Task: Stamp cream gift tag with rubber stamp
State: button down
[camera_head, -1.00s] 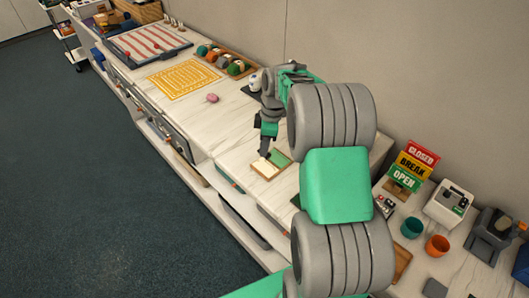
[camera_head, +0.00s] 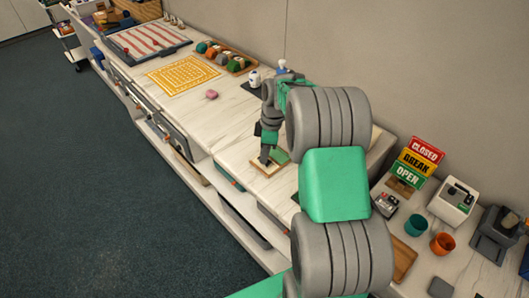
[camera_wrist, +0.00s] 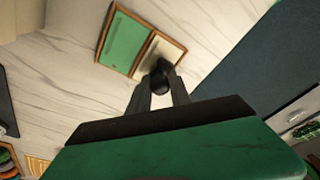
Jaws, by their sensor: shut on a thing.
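My gripper (camera_head: 264,157) points down over a small wooden-framed tray (camera_head: 254,167) on the white counter. In the wrist view its fingers (camera_wrist: 161,84) are shut on a dark, round-topped thing, seemingly the rubber stamp (camera_wrist: 162,67). The tray (camera_wrist: 103,50) has a green panel (camera_wrist: 122,42) and a cream panel, seemingly the cream gift tag (camera_wrist: 153,47). The stamp is over the near part of the cream panel and covers some of it. I cannot tell whether it touches the surface. The stamp's underside is hidden.
A pink item (camera_head: 212,94) and a yellow patterned mat (camera_head: 183,76) lie farther along the counter. A rack of colored items (camera_head: 226,58) stands against the wall. Signs (camera_head: 415,160) and cups (camera_head: 416,223) stand at right. The counter's front edge is close to the tray.

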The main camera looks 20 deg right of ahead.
jog(key=shift+s+f+b, duration=0.1)
jog(key=shift+f+b, duration=0.5)
jog(key=shift+f, duration=0.1)
dwell(1.6)
jog(key=shift+r+p, duration=1.95)
jog(key=shift+r, duration=1.7)
jog(key=shift+f, duration=0.1)
